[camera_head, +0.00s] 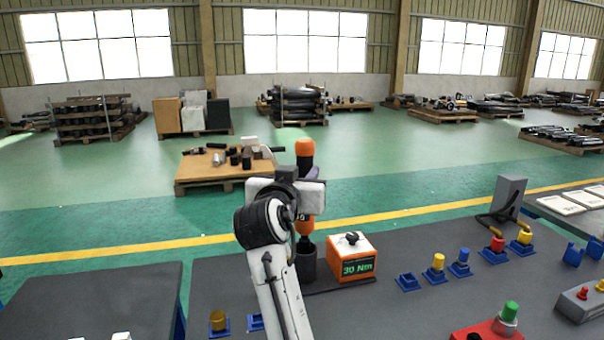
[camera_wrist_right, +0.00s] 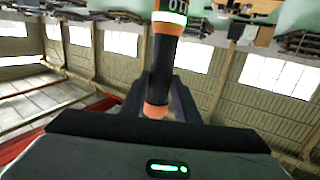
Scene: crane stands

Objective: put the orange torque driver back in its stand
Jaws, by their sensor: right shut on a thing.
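The orange torque driver (camera_head: 305,224) stands about upright in my right gripper (camera_head: 306,190), with its orange cap above the fingers and its dark lower end pointing down. In the right wrist view the driver (camera_wrist_right: 166,60) runs between the dark fingers (camera_wrist_right: 160,100), which are shut on it. The stand has a dark round cup (camera_head: 306,264) beside an orange and white box reading 30 Nm (camera_head: 352,259). The driver's lower end is at the cup's mouth; I cannot tell how far inside it is. My left gripper is not clearly seen.
Blue holders with yellow, blue and red pieces (camera_head: 438,268) stand on the dark bench right of the stand. A grey post (camera_head: 509,198) rises behind them. A red box with a green knob (camera_head: 488,331) is at the front. A separate dark table (camera_head: 90,300) is at left.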

